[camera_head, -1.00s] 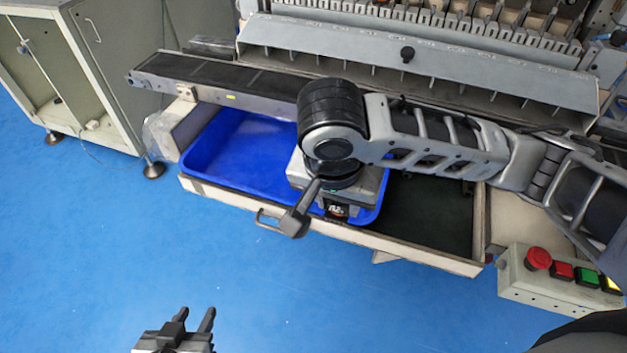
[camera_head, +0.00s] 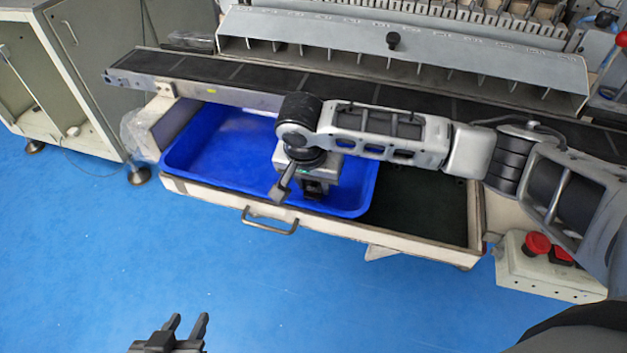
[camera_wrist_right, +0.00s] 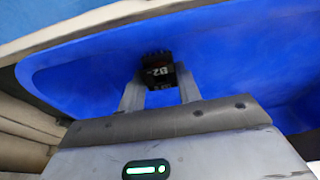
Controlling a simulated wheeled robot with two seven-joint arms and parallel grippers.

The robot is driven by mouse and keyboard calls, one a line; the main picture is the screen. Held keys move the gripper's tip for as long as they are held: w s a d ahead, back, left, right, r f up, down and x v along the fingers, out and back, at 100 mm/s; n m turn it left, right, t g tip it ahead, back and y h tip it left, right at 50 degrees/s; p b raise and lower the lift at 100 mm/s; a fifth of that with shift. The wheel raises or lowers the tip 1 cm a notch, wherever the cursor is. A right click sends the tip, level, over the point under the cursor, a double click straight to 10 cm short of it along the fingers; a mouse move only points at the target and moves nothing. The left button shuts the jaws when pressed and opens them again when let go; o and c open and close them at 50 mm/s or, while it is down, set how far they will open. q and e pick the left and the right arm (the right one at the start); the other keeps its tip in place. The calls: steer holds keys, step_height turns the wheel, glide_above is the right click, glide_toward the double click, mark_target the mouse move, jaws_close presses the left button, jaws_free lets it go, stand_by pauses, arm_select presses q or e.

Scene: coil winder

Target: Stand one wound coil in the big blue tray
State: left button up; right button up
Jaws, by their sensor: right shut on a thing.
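The big blue tray (camera_head: 225,140) lies in the open drawer below the machine. My right gripper (camera_wrist_right: 158,88) is shut on a small dark wound coil (camera_wrist_right: 158,70) with a white marking on its end. The coil sits between the two fingertips, with the tray's blue surface behind it in the right wrist view. In the head view my right gripper (camera_head: 314,192) points down at the tray's right part, near its front edge. Whether the coil touches the tray floor cannot be told. My left gripper (camera_head: 187,326) is open and empty over the blue floor, away from the drawer.
The drawer's front wall with its handle (camera_head: 270,222) runs close in front of the tray. A dark bare drawer area (camera_head: 425,205) lies right of the tray. A conveyor (camera_head: 235,78) runs behind. A button box (camera_head: 545,268) stands at right. The tray's left part looks clear.

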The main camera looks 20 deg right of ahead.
steer(key=shift+f, duration=0.15)
steer(key=o, duration=1)
steer(key=shift+c, duration=0.2)
steer(key=p+v, duration=0.1)
steer(key=v, duration=1.1)
